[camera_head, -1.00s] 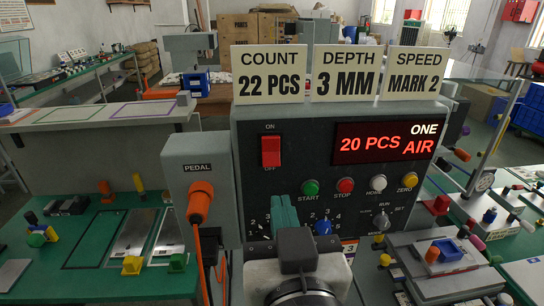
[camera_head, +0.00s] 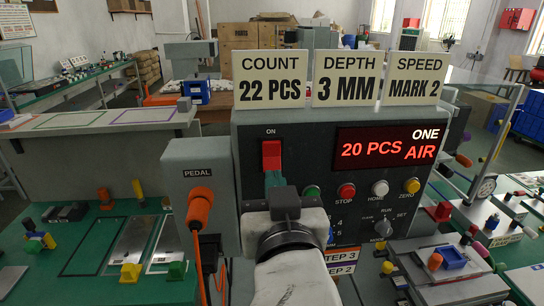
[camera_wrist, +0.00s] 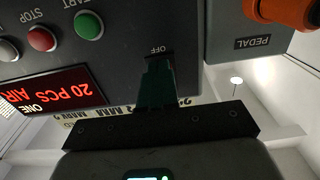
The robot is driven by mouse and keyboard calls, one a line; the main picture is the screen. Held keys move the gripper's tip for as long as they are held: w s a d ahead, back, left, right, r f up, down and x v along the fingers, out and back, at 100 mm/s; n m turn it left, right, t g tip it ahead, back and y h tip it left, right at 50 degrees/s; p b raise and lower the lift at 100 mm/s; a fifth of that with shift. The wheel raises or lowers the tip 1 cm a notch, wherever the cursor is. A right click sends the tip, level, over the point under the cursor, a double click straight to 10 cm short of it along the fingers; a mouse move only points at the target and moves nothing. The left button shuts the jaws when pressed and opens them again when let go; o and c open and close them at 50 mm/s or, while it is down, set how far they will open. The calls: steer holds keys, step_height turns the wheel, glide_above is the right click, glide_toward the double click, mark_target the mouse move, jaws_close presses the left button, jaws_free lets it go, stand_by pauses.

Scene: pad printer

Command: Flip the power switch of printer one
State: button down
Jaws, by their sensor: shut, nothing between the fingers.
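The red power switch (camera_head: 271,154) is on the dark front panel of printer one (camera_head: 300,160), under the word ON. The panel's lit red display (camera_head: 385,147) reads "20 PCS", "ONE" and "AIR". My gripper (camera_head: 274,176) is shut and empty, its green fingers at the lower end of the switch and covering the OFF label. I cannot tell whether they touch it. In the wrist view, turned upside down, the fingertips (camera_wrist: 159,60) are beside the OFF label, and the switch is hidden.
A grey PEDAL box (camera_head: 199,165) with an orange plug (camera_head: 200,205) stands to the left. Signs stand on top of the printer.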

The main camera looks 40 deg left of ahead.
steer(key=shift+w+a, duration=0.15)
steer(key=v, duration=1.4)
steer(key=shift+p, duration=0.4)
stand_by(0.3)
stand_by(0.4)
